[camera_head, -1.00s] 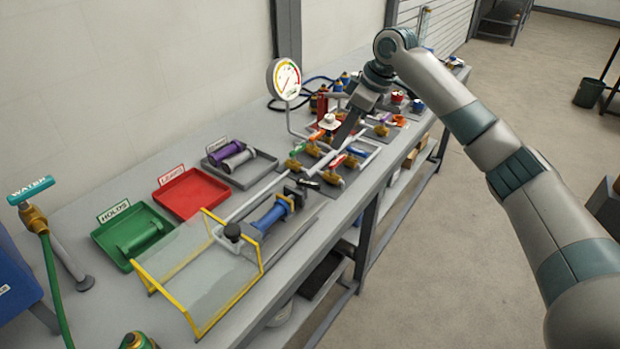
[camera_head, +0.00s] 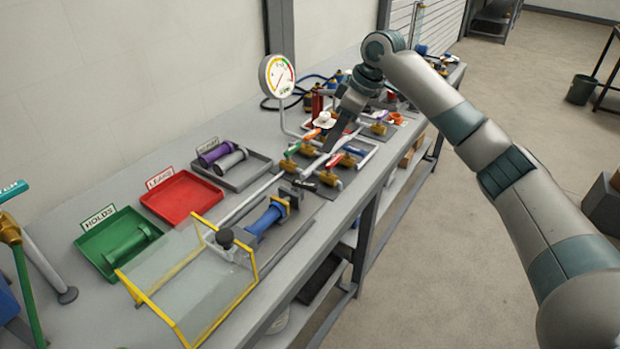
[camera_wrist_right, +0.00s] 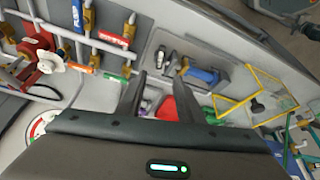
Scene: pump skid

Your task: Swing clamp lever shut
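The lever's exact angle is too small to tell. In the right wrist view, dark clamp parts (camera_wrist_right: 161,57) lie beyond the fingers, left of the blue cylinder (camera_wrist_right: 203,75). My right gripper (camera_head: 333,146) is above the valve pipework, up and right of the clamp, and apart from it. Its two fingers stand apart and empty in the wrist view (camera_wrist_right: 158,84). My left gripper is out of view.
A clear guard with a yellow frame (camera_head: 153,309) stands around the cylinder's left end. Several valves with coloured handles (camera_head: 330,178) and a gauge (camera_head: 277,76) stand near my right gripper. Green (camera_head: 88,246), red (camera_head: 184,213) and grey (camera_head: 257,178) trays line the back.

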